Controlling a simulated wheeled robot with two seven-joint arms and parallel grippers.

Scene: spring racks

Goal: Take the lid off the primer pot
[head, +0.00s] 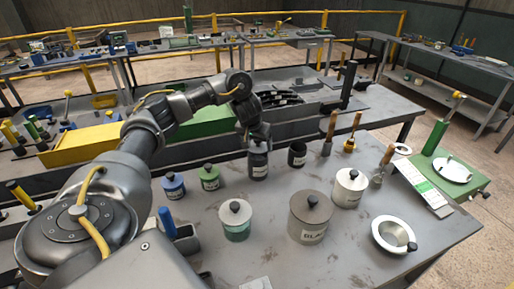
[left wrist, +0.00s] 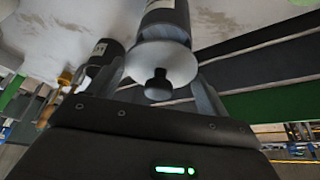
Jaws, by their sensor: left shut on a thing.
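A dark grey pot with a pale label (head: 258,172) stands upright near the back edge of the grey table; I cannot read its label. My left gripper (head: 257,142) reaches down over it from above. In the left wrist view, the fingers (left wrist: 165,82) are on either side of a round grey lid (left wrist: 178,62) with a black knob. The gripper is shut on this lid, which sits against the pot's body (left wrist: 165,18); I see no clear gap between them. My right gripper is not in view.
A large brown-grey pot (head: 308,220), a white pot (head: 348,190) and a metal bowl (head: 393,228) stand nearer. Bare table lies between them.

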